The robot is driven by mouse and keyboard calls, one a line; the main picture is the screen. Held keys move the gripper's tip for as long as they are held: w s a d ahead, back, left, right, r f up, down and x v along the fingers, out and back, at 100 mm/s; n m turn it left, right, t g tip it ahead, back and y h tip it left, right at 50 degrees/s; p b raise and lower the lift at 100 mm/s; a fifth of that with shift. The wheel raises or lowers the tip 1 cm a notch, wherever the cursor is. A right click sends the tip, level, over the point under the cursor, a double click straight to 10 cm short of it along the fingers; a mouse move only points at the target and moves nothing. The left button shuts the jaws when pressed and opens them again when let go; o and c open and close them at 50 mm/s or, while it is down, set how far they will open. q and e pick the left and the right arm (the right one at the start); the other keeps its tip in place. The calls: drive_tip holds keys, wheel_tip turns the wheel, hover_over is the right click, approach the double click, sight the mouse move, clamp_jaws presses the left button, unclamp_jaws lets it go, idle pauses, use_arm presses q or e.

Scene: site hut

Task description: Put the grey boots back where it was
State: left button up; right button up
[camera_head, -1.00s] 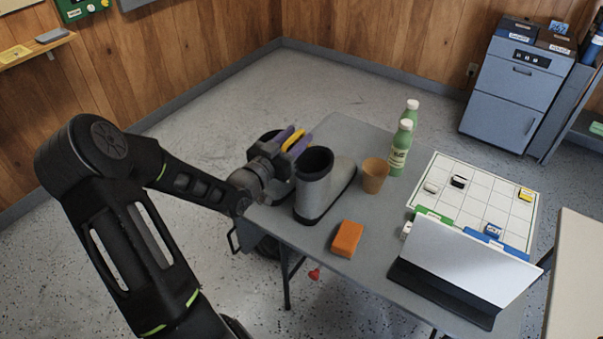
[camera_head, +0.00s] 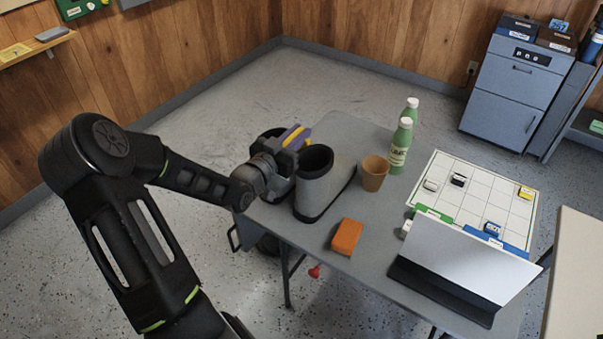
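One grey boot (camera_head: 322,190) stands upright on the table near its left edge, with a dark open top and dark sole. Its toe points up and right. A second dark, round-topped shape (camera_head: 266,143) shows just left of it, mostly hidden behind my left arm, and looks like the other boot. My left gripper (camera_head: 297,137) is at the upper left of the front boot, close to both tops. Its purple and yellow finger parts are seen almost edge-on, so its opening and any contact are unclear. My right gripper is out of view.
On the grey table (camera_head: 345,135) are a tan cup (camera_head: 373,175), green bottles (camera_head: 400,148), an orange block (camera_head: 347,237), a white grid board (camera_head: 480,190) with small blocks, and a laptop-like panel (camera_head: 455,262). Bare table lies behind the boot.

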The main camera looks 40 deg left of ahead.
use_arm(q)
clamp_jaws()
idle(0.8)
drive_tip(key=shift+r, duration=0.15)
drive_tip(key=shift+r, duration=0.1)
drive_tip(key=shift+w+r, duration=0.1)
drive_tip(key=shift+r, duration=0.1)
wheel_tip(320, 180, up, 10)
drive_tip(key=shift+f, duration=0.25)
idle(0.3)
drive_tip(key=shift+f, duration=0.1)
idle(0.6)
